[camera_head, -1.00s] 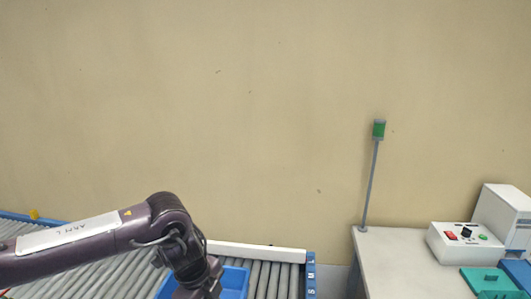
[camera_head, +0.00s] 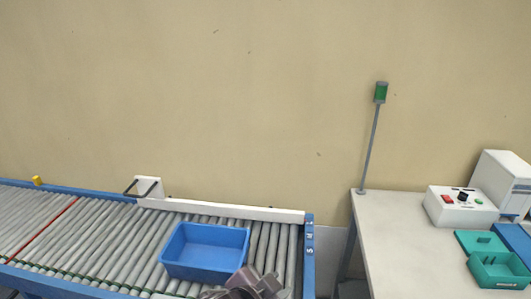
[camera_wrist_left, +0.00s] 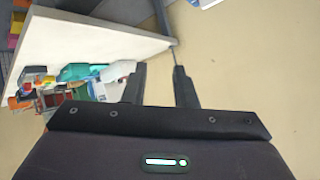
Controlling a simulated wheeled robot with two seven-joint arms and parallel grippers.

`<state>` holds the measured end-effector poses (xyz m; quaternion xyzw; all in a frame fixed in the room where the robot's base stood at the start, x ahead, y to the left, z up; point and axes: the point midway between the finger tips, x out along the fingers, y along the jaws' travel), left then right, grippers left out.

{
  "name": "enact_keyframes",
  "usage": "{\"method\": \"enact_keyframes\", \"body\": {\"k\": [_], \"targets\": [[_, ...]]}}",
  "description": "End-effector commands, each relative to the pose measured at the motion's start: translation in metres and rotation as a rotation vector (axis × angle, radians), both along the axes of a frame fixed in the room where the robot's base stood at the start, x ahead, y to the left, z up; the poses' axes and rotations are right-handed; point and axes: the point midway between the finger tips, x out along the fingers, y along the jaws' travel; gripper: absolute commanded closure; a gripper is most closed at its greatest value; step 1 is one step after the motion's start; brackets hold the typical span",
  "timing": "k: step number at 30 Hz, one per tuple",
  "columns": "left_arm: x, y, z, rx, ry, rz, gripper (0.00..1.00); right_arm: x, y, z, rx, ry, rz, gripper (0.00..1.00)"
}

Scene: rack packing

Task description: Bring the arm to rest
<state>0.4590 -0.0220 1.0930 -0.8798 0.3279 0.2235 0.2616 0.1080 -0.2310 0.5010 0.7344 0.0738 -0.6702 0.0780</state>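My left arm (camera_head: 245,286) shows only as a dark joint at the bottom edge of the head view, in front of the blue bin. In the left wrist view my left gripper (camera_wrist_left: 159,72) has its two dark fingers apart, with nothing seen between them. Beyond the fingers are floor and a white tabletop (camera_wrist_left: 85,38) with several coloured items at its edge. My right gripper is in neither view.
An empty-looking blue bin (camera_head: 207,270) stands on the roller conveyor (camera_head: 105,240). At right, a white table (camera_head: 395,245) holds a control box (camera_head: 460,208), green trays (camera_head: 498,271) and a white machine (camera_head: 503,180). A green-topped lamp pole (camera_head: 370,145) rises at its back corner.

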Motion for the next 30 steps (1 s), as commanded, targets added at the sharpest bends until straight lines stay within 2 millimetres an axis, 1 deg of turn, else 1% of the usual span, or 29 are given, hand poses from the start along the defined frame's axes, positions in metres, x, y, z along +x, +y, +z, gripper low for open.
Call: {"method": "enact_keyframes", "body": {"k": [1,2,3,6,9,12,15,19,20,21,26,27,29,30], "targets": [[-0.007,0.026,-0.014,-0.014,0.080,0.097,0.75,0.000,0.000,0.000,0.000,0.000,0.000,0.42],[-0.011,0.042,-0.022,-0.015,0.125,0.155,0.75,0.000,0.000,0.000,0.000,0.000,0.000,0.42],[-0.017,0.062,-0.032,-0.015,0.182,0.224,0.75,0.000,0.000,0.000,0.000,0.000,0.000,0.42],[-0.037,0.105,-0.055,-0.008,0.311,0.370,0.75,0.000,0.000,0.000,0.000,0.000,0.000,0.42],[-0.059,0.140,-0.073,0.004,0.418,0.482,0.75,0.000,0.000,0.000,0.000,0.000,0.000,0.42],[-0.083,0.167,-0.087,0.018,0.512,0.573,0.75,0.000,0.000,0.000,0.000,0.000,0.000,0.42],[-0.106,0.190,-0.099,0.032,0.595,0.651,0.75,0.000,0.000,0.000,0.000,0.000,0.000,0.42],[-0.137,0.217,-0.110,0.050,0.696,0.742,0.75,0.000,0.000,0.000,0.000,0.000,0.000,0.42],[-0.137,0.218,-0.119,0.054,0.707,0.748,0.75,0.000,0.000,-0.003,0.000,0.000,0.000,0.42],[-0.131,0.216,-0.136,0.056,0.705,0.742,0.75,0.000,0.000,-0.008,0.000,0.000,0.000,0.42],[-0.121,0.214,-0.191,0.062,0.716,0.739,0.75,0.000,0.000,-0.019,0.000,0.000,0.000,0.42],[-0.120,0.214,-0.207,0.065,0.721,0.738,0.75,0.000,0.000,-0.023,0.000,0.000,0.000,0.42],[-0.118,0.213,-0.232,0.068,0.727,0.737,0.75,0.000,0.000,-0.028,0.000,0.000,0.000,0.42],[-0.117,0.213,-0.250,0.071,0.733,0.735,0.75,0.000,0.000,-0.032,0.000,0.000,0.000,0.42]]}}
